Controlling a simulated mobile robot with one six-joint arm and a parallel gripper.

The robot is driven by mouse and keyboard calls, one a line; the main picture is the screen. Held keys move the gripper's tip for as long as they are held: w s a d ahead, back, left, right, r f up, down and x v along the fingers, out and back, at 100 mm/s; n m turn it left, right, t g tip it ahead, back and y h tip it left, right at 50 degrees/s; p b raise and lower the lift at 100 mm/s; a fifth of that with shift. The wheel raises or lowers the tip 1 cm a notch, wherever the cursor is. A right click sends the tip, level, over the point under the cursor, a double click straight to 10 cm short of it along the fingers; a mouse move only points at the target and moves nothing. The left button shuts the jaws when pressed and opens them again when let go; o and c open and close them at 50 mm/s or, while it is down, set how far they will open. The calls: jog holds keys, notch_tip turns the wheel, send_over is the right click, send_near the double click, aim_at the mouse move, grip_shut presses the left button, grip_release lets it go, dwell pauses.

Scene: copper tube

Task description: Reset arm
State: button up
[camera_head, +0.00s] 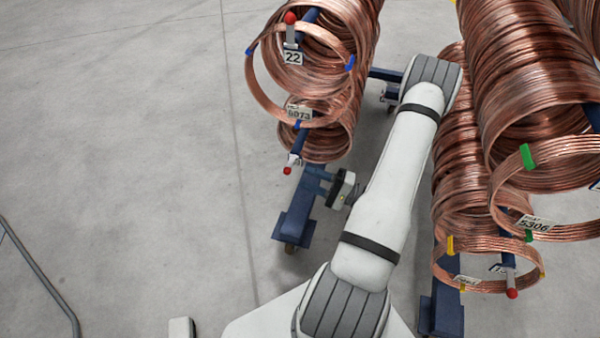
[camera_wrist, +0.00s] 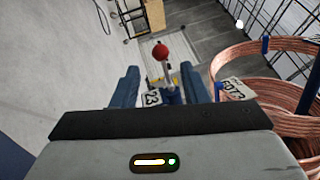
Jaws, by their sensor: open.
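My gripper (camera_wrist: 159,70) shows in the wrist view as two blue fingers spread apart, with nothing gripped between them. A post with a red ball (camera_wrist: 160,52) on its end and a white tag reading 23 (camera_wrist: 152,98) appears in the gap between the fingers; I cannot tell its depth. In the head view my arm (camera_head: 390,185) reaches up and away between two racks of copper coils. My gripper's blue fingers (camera_head: 317,178) seem to point left, close to the lower red-tipped post (camera_head: 290,162) of the left rack.
Left copper coils (camera_head: 335,130) hang close to my arm, one loop tagged 6073 (camera_wrist: 233,89). Right coils (camera_head: 465,180) hang just right of it. Blue rack feet (camera_head: 295,222) stand below. The grey floor (camera_head: 120,150) on the left is clear apart from a metal rail (camera_head: 45,280).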

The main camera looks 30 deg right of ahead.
jog(key=shift+s+d+f, duration=0.1)
jog(key=shift+s+d, duration=0.15)
dwell(0.3)
jog(key=s+a+r+n+g+h+p, duration=0.1)
jog(key=s+a+r+n+g+p, duration=0.15)
jog(key=a+r+g+p, duration=0.5)
jog(key=s+a+r+n+g+h+p, duration=0.1)
jog(key=a+r+n+g+p, duration=0.2)
jog(key=r, duration=0.8)
jog(key=s+a+r+n+g+h+p, duration=0.15)
jog(key=a+r+n+g+p, duration=0.3)
jog(key=r, duration=0.45)
jog(key=s+r+t+h+p, duration=0.1)
jog(key=r+h+p, duration=0.4)
jog(key=r, duration=0.7)
jog(key=s+r+n+t+h+p, duration=0.1)
jog(key=s+r+t+h+p, duration=0.1)
jog(key=r+h+p, duration=0.3)
jog(key=a+p+v, duration=0.1)
jog(key=p+v, duration=0.3)
jog(key=v, duration=0.3)
jog(key=shift+r, duration=0.2)
